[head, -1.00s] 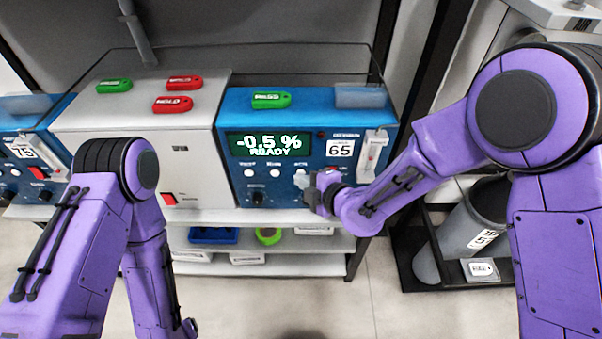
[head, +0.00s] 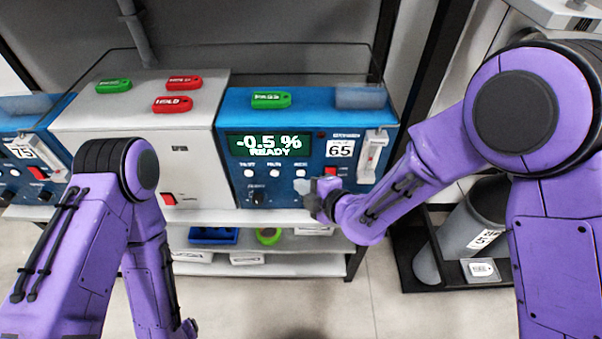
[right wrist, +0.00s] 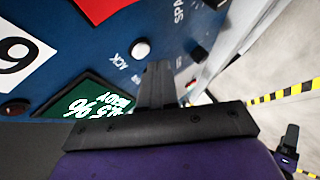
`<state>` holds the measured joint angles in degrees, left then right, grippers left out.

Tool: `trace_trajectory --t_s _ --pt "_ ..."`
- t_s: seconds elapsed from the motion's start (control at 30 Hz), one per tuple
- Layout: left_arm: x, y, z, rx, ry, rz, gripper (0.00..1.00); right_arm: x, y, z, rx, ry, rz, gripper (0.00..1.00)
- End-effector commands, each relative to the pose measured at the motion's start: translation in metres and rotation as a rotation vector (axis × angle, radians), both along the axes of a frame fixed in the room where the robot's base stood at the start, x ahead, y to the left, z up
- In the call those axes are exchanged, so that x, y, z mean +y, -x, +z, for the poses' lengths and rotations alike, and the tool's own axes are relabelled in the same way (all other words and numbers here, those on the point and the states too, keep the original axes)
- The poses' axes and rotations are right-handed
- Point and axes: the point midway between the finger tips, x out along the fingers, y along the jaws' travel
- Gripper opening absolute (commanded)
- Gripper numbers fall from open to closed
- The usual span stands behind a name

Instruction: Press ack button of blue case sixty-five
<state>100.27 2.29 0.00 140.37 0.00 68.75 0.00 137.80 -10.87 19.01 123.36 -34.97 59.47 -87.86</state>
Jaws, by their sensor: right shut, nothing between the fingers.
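The blue case (head: 231,100) marked 65 stands on the bench right of the grey unit, its display reading "-0.5 % READY". Its ack button (head: 300,173) is the right one of three white round buttons below the display. In the right wrist view the ack button (right wrist: 140,49) shows beside the label "ACK". My right gripper (head: 309,190) is just below and right of that button in the head view. In the right wrist view its fingers (right wrist: 157,72) are shut and empty, with the tip near the button; contact is not visible.
A red switch (head: 330,171) and a dark knob (head: 257,196) sit near the buttons on the panel. A clear-fronted slot (head: 372,156) stands at its right edge. Another blue case (head: 25,150), marked 75, is at the far left. Tags lie on top of the units.

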Motion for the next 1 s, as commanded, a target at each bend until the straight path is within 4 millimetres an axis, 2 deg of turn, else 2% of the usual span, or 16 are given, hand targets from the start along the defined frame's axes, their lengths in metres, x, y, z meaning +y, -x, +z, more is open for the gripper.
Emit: trace_trajectory --t_s 0.5,1.0 --pt "0.0 0.0 -0.002 0.0 0.0 0.0 0.73 0.0 0.047 0.0 0.0 0.001 0.002 0.0" --pt "0.0 0.0 -0.002 0.0 0.0 0.0 0.73 0.0 0.049 0.0 -0.001 0.001 0.0 0.0"
